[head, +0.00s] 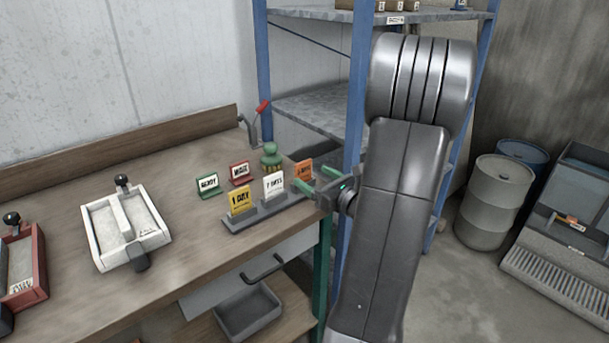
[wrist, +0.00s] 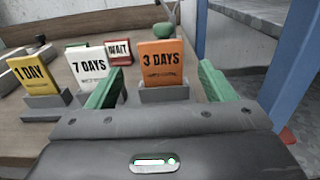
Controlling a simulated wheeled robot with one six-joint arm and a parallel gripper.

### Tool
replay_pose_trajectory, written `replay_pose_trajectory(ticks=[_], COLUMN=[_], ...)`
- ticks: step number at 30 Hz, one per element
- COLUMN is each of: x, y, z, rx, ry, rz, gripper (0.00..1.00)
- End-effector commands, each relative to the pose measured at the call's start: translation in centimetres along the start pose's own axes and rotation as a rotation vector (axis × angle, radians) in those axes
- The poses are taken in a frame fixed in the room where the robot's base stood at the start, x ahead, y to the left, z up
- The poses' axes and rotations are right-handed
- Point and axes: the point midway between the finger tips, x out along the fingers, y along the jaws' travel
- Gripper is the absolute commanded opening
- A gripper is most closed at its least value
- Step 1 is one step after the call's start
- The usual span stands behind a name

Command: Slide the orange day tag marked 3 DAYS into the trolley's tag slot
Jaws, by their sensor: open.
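The orange tag marked 3 DAYS (wrist: 161,62) stands upright in a grey holder (wrist: 164,94). In the head view the orange tag (head: 303,171) is at the right end of the tag row, partly hidden by my gripper. My gripper (head: 318,178) is open, with its green fingers (wrist: 160,85) to the left and right of the orange tag in the wrist view. I cannot tell whether a finger touches it. No trolley or tag slot can be made out for certain.
A yellow 1 DAY tag (head: 240,199) and a white 7 DAYS tag (head: 273,186) stand to the left. Green (head: 208,185) and red (head: 240,171) signs and a green knobbed object (head: 271,158) are behind. A blue shelf post (wrist: 286,75) rises close on the right.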

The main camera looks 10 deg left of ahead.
Motion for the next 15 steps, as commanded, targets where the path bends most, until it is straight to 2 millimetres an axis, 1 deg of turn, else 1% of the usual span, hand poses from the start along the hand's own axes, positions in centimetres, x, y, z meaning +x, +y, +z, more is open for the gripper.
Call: replay_pose_trajectory(ticks=[1, 3, 11, 15], x=[0.8, 1.6, 3.0, 5.0], y=[0.1, 0.0, 0.0, -0.1], z=[0.0, 0.0, 0.1, 0.3], rx=[0.000, 0.000, 0.000, 0.001], ry=[0.001, 0.001, 0.001, 0.001], rz=[0.003, 0.002, 0.001, 0.003], gripper=[0.75, 0.75, 0.75, 0.75])
